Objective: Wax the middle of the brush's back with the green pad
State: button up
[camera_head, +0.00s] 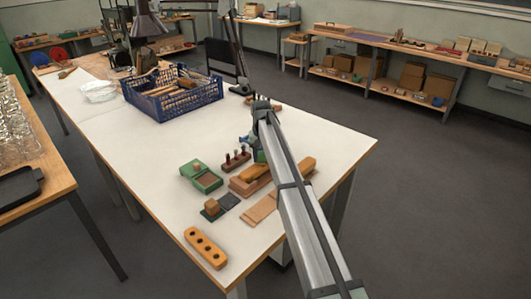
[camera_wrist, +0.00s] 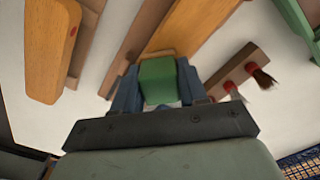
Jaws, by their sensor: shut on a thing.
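My gripper (camera_wrist: 160,92) is shut on the green pad (camera_wrist: 158,80), a small green block between blue fingers in the wrist view. An orange-brown wooden brush body (camera_wrist: 195,20) lies just beyond the pad; I cannot tell whether they touch. The brush also shows in the head view (camera_head: 254,173), left of my arm on a brown wooden base. A second orange wooden piece (camera_wrist: 45,50) with a red dot lies at left in the wrist view.
A rack of red-collared tufts (camera_head: 236,160) and a green box (camera_head: 202,177) stand left of the gripper. A wood block (camera_head: 212,207) sits on a dark mat. A holed orange block (camera_head: 206,248) lies near the front edge. A blue crate (camera_head: 172,95) stands behind; white table between is clear.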

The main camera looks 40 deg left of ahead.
aim_at(248, 172)
jog(key=shift+s, duration=3.9)
jog(key=shift+w, duration=5.35)
notch_tip(248, 172, up, 8)
jog(key=shift+w, duration=0.1)
